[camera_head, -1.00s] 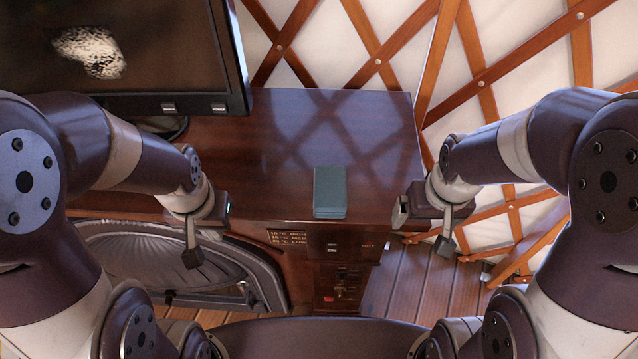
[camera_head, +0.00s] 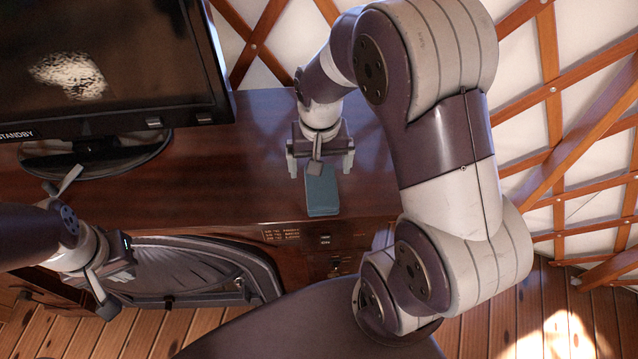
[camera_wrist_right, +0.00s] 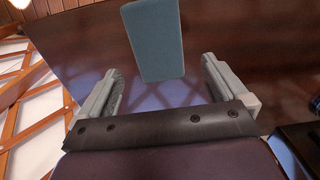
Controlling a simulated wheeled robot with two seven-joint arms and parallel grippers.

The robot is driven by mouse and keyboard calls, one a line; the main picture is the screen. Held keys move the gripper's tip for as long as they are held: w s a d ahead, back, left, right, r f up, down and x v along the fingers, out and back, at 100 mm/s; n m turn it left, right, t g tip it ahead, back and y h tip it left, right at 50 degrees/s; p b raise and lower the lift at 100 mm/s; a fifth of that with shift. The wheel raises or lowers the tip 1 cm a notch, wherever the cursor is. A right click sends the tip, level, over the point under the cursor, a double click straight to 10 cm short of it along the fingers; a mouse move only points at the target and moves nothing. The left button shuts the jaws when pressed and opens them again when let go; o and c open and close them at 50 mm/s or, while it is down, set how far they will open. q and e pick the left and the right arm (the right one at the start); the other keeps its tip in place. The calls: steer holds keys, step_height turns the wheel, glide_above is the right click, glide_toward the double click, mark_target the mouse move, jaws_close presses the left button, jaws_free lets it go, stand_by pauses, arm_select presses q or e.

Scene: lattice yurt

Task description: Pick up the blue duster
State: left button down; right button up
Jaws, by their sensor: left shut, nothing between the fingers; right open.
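The blue duster (camera_head: 322,195) is a flat teal-blue block lying on the brown wooden cabinet top, near its front edge. In the head view my right gripper (camera_head: 320,168) is over the duster's far end, open, with a finger to either side, and partly hides it. In the right wrist view the duster (camera_wrist_right: 155,40) shows ahead of and between the open fingers of the right gripper (camera_wrist_right: 160,92), with nothing held. My left gripper (camera_head: 122,262) is at the lower left, in front of the cabinet, shut and empty, away from the duster.
A monitor (camera_head: 100,75) on a round stand (camera_head: 95,160) occupies the left of the cabinet top (camera_head: 235,165). A dark ribbed panel (camera_head: 190,270) is below the front edge. Lattice walls (camera_head: 560,95) rise behind and right. The top around the duster is clear.

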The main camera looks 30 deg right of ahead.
mark_target(321, 178)
step_height(321, 178, down, 5)
steer(key=shift+f+p, duration=0.1)
steer(key=shift+p, duration=0.9)
steer(key=shift+d+f, duration=0.15)
steer(key=shift+f, duration=0.15)
steer(key=c, duration=1)
steer(key=shift+r, duration=0.1)
steer(key=shift+c, duration=0.3)
